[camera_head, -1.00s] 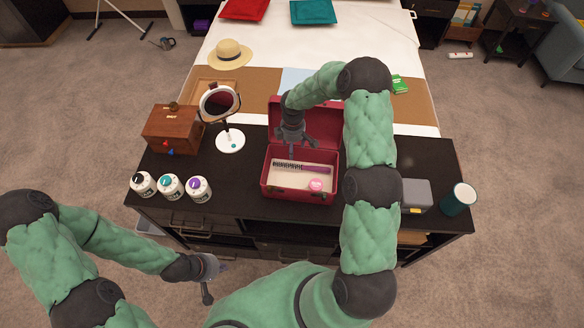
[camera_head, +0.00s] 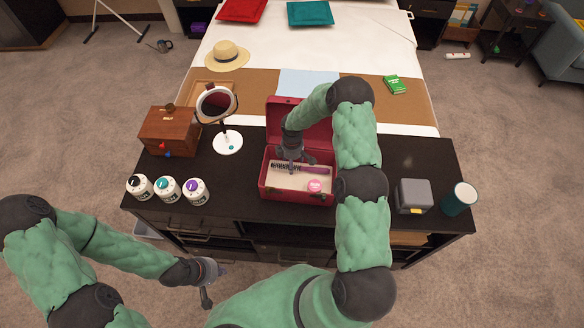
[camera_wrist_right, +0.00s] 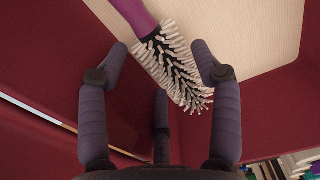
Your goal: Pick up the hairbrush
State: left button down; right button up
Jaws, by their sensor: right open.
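The hairbrush (camera_head: 312,169) lies in the open red box (camera_head: 270,191) on the dark dresser. It has a purple handle and a dark bristled head. In the right wrist view the hairbrush (camera_wrist_right: 172,66) shows pale-tipped bristles between the spread fingers. My right gripper (camera_head: 290,164) is inside the box, over the bristled end, open and holding nothing. The right gripper (camera_wrist_right: 160,62) also shows from its wrist, with its fingers on both sides of the brush head. I cannot tell if they touch it. My left gripper (camera_head: 213,286) hangs low in front of the dresser, away from the box.
A pink round item (camera_head: 314,186) lies in the box. A mirror (camera_head: 216,104), a wooden box (camera_head: 168,132) and several bottles (camera_head: 167,189) stand at left. A grey box (camera_head: 412,196) and a teal cup (camera_head: 459,199) stand at right. The raised lid is behind my right gripper.

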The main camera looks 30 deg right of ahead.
jog(key=shift+f, duration=0.55)
jog(key=c, duration=0.9)
jog(key=shift+o, duration=0.2)
jog(key=shift+r, duration=0.1)
